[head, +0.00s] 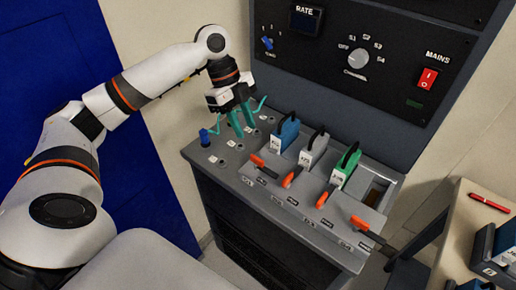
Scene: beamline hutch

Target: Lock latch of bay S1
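A row of bays on the sloped grey console (222,168) holds a blue module (288,131), a grey module (313,151) and a green module (343,172). An orange-handled latch (257,160) in front of the blue module lies along the row. The bay labels are too small to read; the leftmost bay is probably S1. The latches at the grey (293,178) and green (325,199) modules lie crosswise, toward the front edge. My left gripper (241,121) hangs over the console, left of the blue module and apart from its latch. Its teal fingers show a small gap. My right gripper is out of view.
An empty bay (373,191) is at the right, with its latch (360,223) along the row. The control panel (330,78) rises behind. A side bench (474,205) is at the right.

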